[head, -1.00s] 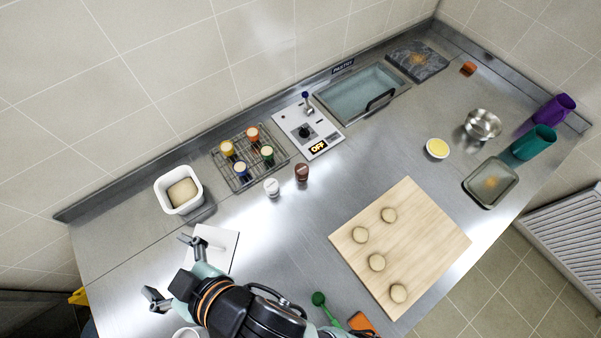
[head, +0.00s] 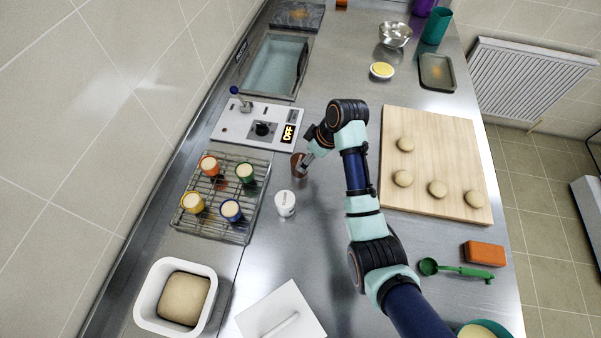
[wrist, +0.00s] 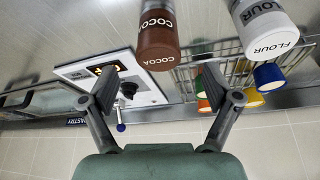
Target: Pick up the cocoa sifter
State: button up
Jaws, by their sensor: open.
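The brown cocoa sifter (head: 297,164) stands on the steel worktop, just right of the wire rack in the head view, partly covered by my gripper. In the wrist view the cocoa sifter (wrist: 158,38) shows at the top centre, with its COCOA label readable. My gripper (wrist: 160,82) is open, its two fingers spread with nothing between them. The sifter appears beyond the fingertips, roughly in line with the gap. In the head view my gripper (head: 309,156) is right beside the sifter; whether it touches cannot be told.
A white flour sifter (head: 285,203) stands close to the cocoa sifter; in the wrist view it is to its right. The wire rack (head: 207,229) holds several coloured cups. A control panel (head: 235,128) lies behind. A wooden board (head: 428,140) with dough rounds lies right.

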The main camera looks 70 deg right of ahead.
jog(key=shift+x, duration=1.15)
jog(key=b+x, duration=0.1)
jog(key=x, duration=0.4)
jog(key=shift+w+d+f+b, duration=0.1)
jog(key=shift+w+d+b, duration=0.1)
jog(key=shift+b, duration=0.15)
jog(key=c, duration=1.3)
